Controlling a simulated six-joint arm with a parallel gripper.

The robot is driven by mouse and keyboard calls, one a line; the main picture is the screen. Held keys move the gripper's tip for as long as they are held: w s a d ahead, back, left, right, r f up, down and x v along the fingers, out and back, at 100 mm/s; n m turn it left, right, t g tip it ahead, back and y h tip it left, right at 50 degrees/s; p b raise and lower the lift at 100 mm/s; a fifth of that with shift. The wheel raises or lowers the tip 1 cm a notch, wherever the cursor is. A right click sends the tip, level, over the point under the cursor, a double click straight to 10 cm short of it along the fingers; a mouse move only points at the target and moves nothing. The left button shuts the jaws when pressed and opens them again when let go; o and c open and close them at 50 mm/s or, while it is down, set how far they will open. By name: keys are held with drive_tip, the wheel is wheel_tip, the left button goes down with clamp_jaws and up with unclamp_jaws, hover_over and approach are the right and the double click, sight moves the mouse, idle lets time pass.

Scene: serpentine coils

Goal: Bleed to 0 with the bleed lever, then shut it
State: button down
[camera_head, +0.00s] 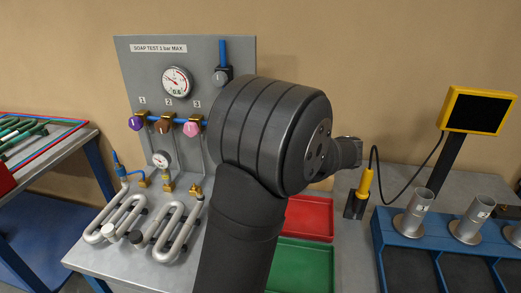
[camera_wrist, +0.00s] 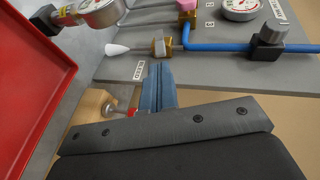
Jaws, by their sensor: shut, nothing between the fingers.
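The round pressure gauge (camera_head: 177,82) on the grey panel (camera_head: 140,75) has a small readout that looks like 0.6. My gripper (camera_wrist: 158,85) shows in the wrist view as blue-grey fingers closed together, with nothing between them. A small red-ended part on a silver stem (camera_wrist: 130,113) sits close beside the fingers. It may be the bleed lever, but most of it is hidden, and I cannot tell whether it touches them. In the head view my arm covers the panel's lower right and my fingers.
Purple (camera_head: 136,124), brown (camera_head: 163,126) and pink (camera_head: 191,129) knobs line the panel. Silver coils (camera_head: 175,230), a red tray (camera_head: 312,218) and a green tray (camera_head: 300,262) lie below.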

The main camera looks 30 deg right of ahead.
drive_tip(key=w+a+f+n+g+y, duration=0.15)
drive_tip(key=w+a+n+g, duration=0.4)
drive_tip(key=a, duration=0.75)
drive_tip(key=a+f+n+g+h, duration=0.5)
drive_tip(key=a+f+n, duration=0.15)
drive_tip(key=n, duration=0.35)
drive_tip(key=d+r+n+h, duration=0.2)
drive_tip(key=n+h, duration=0.1)
drive_tip(key=n, duration=0.4)
drive_tip(key=d+r+n+t+h, duration=0.1)
drive_tip(key=d+r+n+h, duration=0.2)
drive_tip(key=n, duration=0.5)
drive_tip(key=w+d+r+n+t+h, duration=0.1)
drive_tip(key=d+r+n+h, duration=0.1)
drive_tip(key=n+h, duration=0.3)
drive_tip(key=shift+d+r+n, duration=0.15)
drive_tip(key=shift+r+n, duration=0.1)
drive_tip(key=shift+n, duration=0.5)
drive_tip(key=shift+d+r+n, duration=0.1)
drive_tip(key=shift+r+n, duration=0.1)
drive_tip(key=shift+n, duration=0.5)
drive_tip(key=w+d+f+n, duration=0.1)
drive_tip(key=w+d+f, duration=0.4)
drive_tip(key=d, duration=0.1)
drive_tip(key=shift+d+n+t, duration=0.3)
drive_tip(key=shift+d+t, duration=0.05)
drive_tip(key=shift+t, duration=0.1)
